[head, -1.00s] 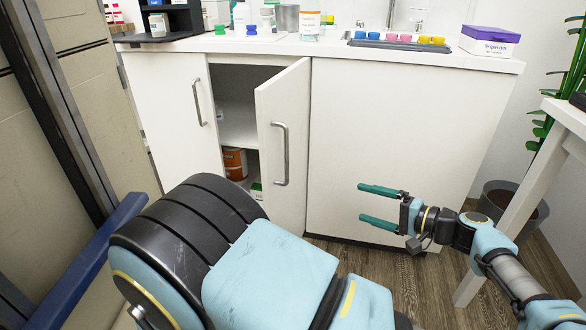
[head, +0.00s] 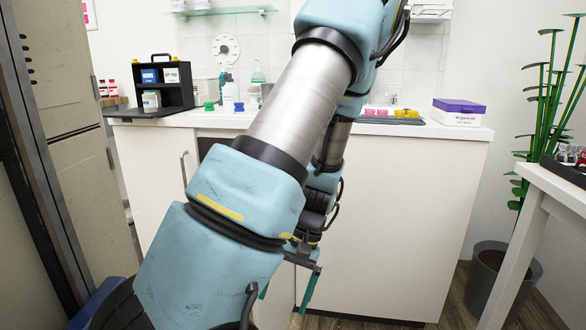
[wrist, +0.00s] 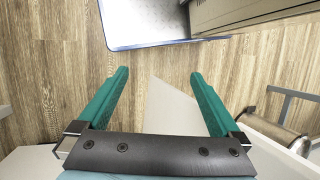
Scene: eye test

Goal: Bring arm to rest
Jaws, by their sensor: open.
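My gripper (head: 287,287) hangs low in front of the white cabinet (head: 400,215), fingers pointing down. Its two teal fingers are apart with nothing between them. In the wrist view the open fingers (wrist: 159,75) point over the wood floor (wrist: 60,80). My arm rises large through the middle of the head view, bent at the top, and hides much of the cabinet front and its doorway.
The counter carries a black rack (head: 162,85), bottles, a dark tray with coloured items (head: 390,115) and a purple-lidded box (head: 459,112). A white table (head: 550,190) and a potted plant (head: 500,280) stand at right. A tall cabinet (head: 75,130) is close at left.

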